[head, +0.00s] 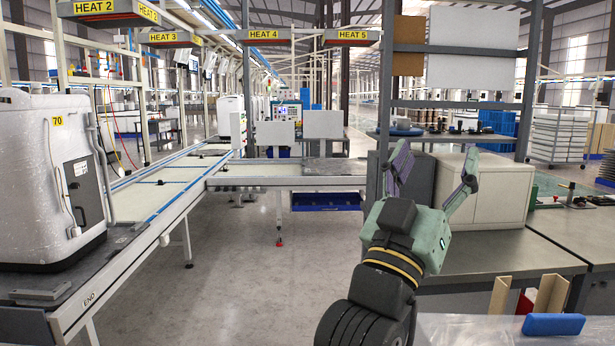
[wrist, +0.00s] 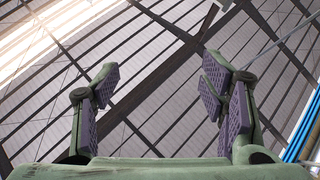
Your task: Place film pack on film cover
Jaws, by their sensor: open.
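My gripper (head: 432,178) is raised in the middle right of the head view, in front of a workbench. Its fingers point up and are spread wide, with nothing between them. In the wrist view my gripper (wrist: 160,82) is also open and empty against the roof. A blue flat block (head: 553,324) lies on a pale, glossy surface (head: 470,328) at the bottom right, below and right of my gripper. I cannot tell whether it is the film pack or the film cover. I make out no other thing that is clearly either one.
Cream upright panels (head: 535,294) stand behind the blue block. A grey-topped workbench (head: 500,255) with light cabinets (head: 490,185) is behind my gripper. A conveyor line (head: 130,235) with a large white unit (head: 50,175) runs along the left. The floor (head: 260,290) between is clear.

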